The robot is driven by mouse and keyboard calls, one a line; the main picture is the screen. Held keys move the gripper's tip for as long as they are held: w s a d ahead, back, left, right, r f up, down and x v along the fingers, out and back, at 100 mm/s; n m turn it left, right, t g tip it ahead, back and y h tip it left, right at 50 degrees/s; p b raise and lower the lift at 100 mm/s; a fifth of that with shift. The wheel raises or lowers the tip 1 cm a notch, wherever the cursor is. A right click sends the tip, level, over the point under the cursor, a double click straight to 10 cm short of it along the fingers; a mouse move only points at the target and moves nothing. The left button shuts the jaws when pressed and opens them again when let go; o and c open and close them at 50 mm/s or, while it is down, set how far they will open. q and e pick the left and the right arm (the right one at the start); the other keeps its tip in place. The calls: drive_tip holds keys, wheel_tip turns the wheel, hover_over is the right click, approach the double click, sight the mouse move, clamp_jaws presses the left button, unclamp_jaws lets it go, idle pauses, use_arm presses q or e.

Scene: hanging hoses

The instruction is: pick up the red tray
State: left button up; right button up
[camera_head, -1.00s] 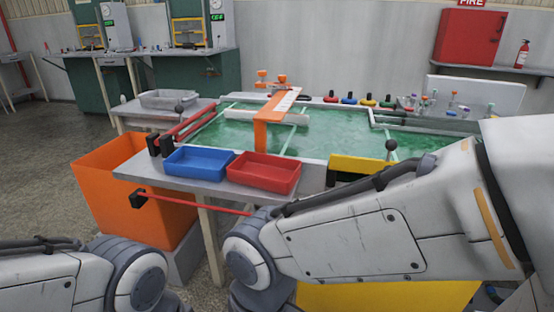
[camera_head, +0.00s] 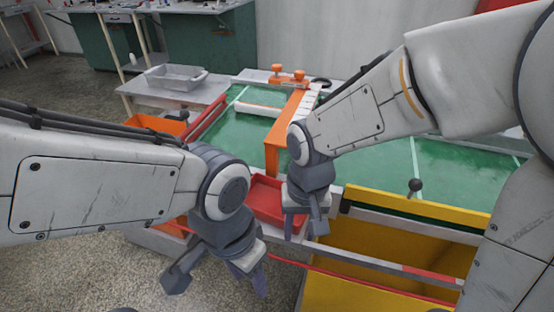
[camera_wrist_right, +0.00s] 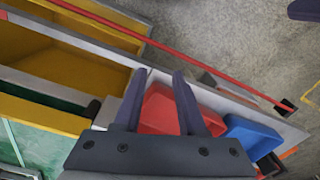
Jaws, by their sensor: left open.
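The red tray (camera_head: 266,198) sits on the table's near edge, partly hidden by my right gripper. In the right wrist view the red tray (camera_wrist_right: 160,112) shows between the fingers and past the right finger. My right gripper (camera_head: 304,226) is open, its fingers pointing down at the tray's right side; it also shows in the wrist view (camera_wrist_right: 160,75). I cannot tell whether it touches the tray. My left gripper (camera_head: 214,280) is open and empty, in front of the table edge, nearer to me than the tray.
A blue tray (camera_wrist_right: 252,135) lies beside the red one in the wrist view; my left arm hides it in the head view. A red bar (camera_head: 350,280) runs along the table's front. A yellow panel (camera_head: 420,208) stands right, an orange bridge (camera_head: 285,130) behind.

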drive_tip(key=w+d+r+m+p, duration=0.1)
drive_tip(key=w+r+m+p, duration=0.1)
drive_tip(key=p, duration=0.1)
drive_tip(key=w+r+m+p, duration=0.1)
drive_tip(key=w+r+p, duration=0.1)
drive_tip(key=w+p, duration=0.1)
drive_tip(key=w+d+r+m+p, duration=0.1)
drive_tip(key=w+r+m+p, duration=0.1)
drive_tip(key=w+p, duration=0.1)
drive_tip(key=shift+d+r+m, duration=0.3)
drive_tip(key=shift+r, duration=0.1)
wheel_tip(320, 180, down, 4)
drive_tip(key=shift+f, duration=3.15)
use_arm(q)
wheel_tip(320, 180, up, 12)
drive_tip(key=shift+f, duration=0.2)
drive_tip(key=shift+s, duration=0.1)
use_arm(e)
clamp_jaws()
